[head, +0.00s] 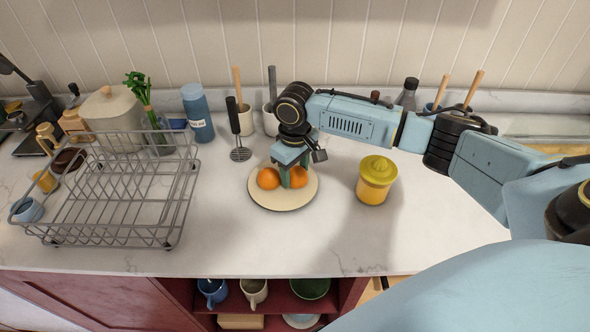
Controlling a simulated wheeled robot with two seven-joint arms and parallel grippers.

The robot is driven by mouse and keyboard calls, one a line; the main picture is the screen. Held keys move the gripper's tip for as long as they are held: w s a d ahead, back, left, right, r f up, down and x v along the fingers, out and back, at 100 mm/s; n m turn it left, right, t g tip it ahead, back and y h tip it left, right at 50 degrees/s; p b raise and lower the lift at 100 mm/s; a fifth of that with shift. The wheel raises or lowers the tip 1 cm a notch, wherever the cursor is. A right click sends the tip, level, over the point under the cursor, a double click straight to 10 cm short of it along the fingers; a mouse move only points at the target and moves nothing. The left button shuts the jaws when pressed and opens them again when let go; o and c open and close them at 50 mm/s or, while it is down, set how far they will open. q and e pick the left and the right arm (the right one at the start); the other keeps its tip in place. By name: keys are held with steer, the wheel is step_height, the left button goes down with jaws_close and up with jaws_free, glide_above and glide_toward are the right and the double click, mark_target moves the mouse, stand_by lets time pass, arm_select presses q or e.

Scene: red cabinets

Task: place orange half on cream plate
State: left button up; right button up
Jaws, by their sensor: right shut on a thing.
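The cream plate (283,203) lies on the countertop near the middle. Two orange pieces show at the plate: one (267,178) on its left side and an orange half (299,177) at the right gripper's fingers. My right gripper (291,181) comes down from above over the plate, shut on the orange half, and partly hides it. I cannot tell whether the held half touches the plate. My left gripper is not in view.
A yellow juicer (375,182) stands right of the plate. A wire dish rack (120,205) fills the left counter. The counter in front of the plate is clear.

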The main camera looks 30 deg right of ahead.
mark_target(295, 167)
steer(key=o, duration=1.1)
steer(key=shift+f, duration=0.1)
steer(key=shift+r, duration=0.2)
step_height(295, 167, up, 12)
steer(key=shift+p, duration=0.45)
